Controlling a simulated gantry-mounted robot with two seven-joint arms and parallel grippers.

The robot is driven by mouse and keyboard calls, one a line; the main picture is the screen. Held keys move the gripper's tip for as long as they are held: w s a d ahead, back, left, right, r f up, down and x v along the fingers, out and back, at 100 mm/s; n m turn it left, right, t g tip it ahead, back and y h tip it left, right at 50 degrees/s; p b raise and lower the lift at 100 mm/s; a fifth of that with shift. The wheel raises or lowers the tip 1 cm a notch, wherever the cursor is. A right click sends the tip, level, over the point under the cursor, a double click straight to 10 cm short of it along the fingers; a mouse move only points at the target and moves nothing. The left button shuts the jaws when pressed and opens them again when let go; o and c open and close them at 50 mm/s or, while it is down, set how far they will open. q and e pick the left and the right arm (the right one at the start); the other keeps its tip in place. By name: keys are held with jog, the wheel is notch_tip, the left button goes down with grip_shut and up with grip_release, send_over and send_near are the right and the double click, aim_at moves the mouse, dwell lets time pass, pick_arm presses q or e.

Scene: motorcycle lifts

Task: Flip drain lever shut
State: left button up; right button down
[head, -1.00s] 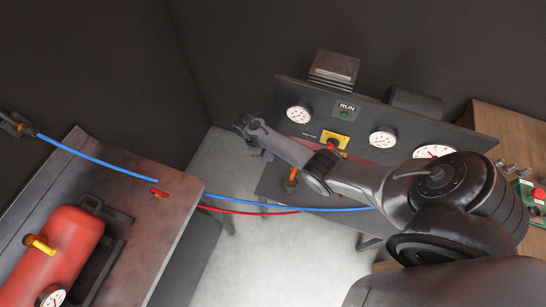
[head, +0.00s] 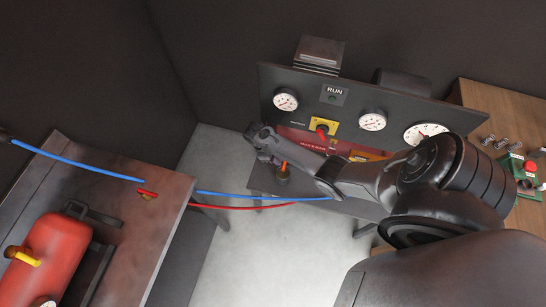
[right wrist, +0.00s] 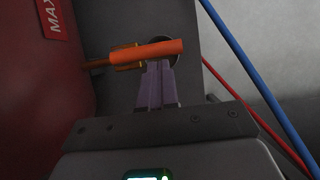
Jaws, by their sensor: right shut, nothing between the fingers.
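The drain lever, an orange handle (right wrist: 150,51) on a brass fitting, lies roughly level across the right wrist view, beside a red tank wall. In the head view a bit of orange (head: 284,165) shows low beside the gauge panel, partly hidden by my arm. My right gripper (right wrist: 157,70) is shut and empty. Its purple fingers point up at the lever, and their tips are overlapped by the orange handle. I cannot tell whether they touch it. In the head view the right gripper (head: 276,159) is small and dark, close to the orange. My left gripper is not in view.
A dark panel (head: 350,98) with gauges and a red-and-yellow switch (head: 322,128) stands behind my right arm. A blue hose (head: 230,196) and red hose (head: 245,209) cross the gap. A red tank (head: 48,252) sits on the left bench (head: 150,215).

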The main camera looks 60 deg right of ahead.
dwell(0.4)
jog(key=shift+s+n+p, duration=0.15)
jog(key=shift+n+p, duration=0.15)
jog(key=shift+p, duration=0.1)
